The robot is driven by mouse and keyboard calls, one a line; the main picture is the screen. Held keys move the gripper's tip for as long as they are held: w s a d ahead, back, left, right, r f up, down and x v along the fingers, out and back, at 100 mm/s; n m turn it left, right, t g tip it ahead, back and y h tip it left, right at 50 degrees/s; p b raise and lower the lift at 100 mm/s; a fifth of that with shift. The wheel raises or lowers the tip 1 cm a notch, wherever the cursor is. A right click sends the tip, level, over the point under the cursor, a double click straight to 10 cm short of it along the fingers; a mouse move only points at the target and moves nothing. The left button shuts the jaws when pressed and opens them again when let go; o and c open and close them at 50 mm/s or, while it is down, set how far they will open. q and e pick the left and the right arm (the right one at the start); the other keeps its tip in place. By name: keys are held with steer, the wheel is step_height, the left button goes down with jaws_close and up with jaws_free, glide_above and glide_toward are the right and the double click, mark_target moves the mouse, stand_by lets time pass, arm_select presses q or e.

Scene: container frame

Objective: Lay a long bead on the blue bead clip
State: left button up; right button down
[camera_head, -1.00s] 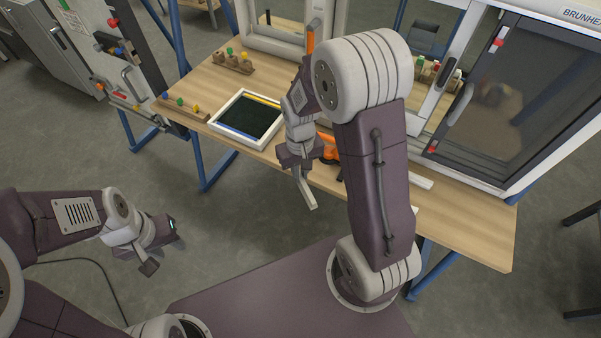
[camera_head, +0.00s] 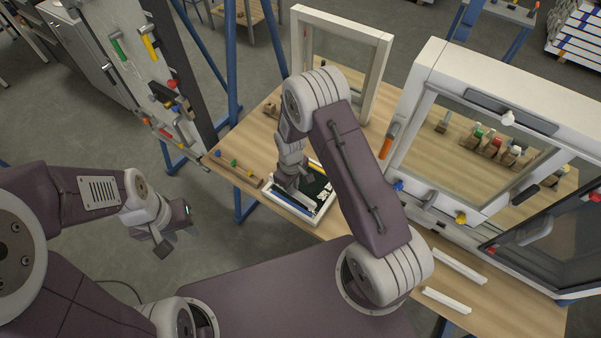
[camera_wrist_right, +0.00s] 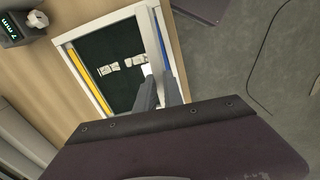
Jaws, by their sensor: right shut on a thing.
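A white frame tray (camera_head: 277,202) with a dark green inside lies on the bench. In the right wrist view its rim (camera_wrist_right: 179,75) is close below my gripper. The blue bead clip (camera_wrist_right: 162,46) runs along one side and a yellow clip (camera_wrist_right: 88,78) along the opposite side. My right gripper (camera_wrist_right: 160,93) is shut on a long pale bead (camera_wrist_right: 148,35), which reaches over the tray beside the blue clip. I cannot tell whether it touches the clip. In the head view my right gripper (camera_head: 294,182) hides part of the tray. My left gripper (camera_head: 174,241) is open and empty over the floor.
Two white bars (camera_head: 459,266) (camera_head: 446,299) lie on the bench at the right. A small frame (camera_head: 378,75) and a large white window frame (camera_head: 410,110) stand behind. A wooden block with coloured pegs (camera_head: 236,172) lies left of the tray.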

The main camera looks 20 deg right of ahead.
steer(key=shift+s+a+r+n+p, duration=0.2)
steer(key=shift+a+r+n+p, duration=0.05)
steer(key=shift+r+n+p, duration=0.1)
steer(key=shift+f, duration=0.45)
arm_select(q)
step_height(320, 180, up, 2)
steer(key=shift+d+r, duration=0.1)
steer(key=shift+d, duration=0.05)
steer(key=shift+f, duration=0.2)
arm_select(e)
steer(key=shift+f, duration=0.15)
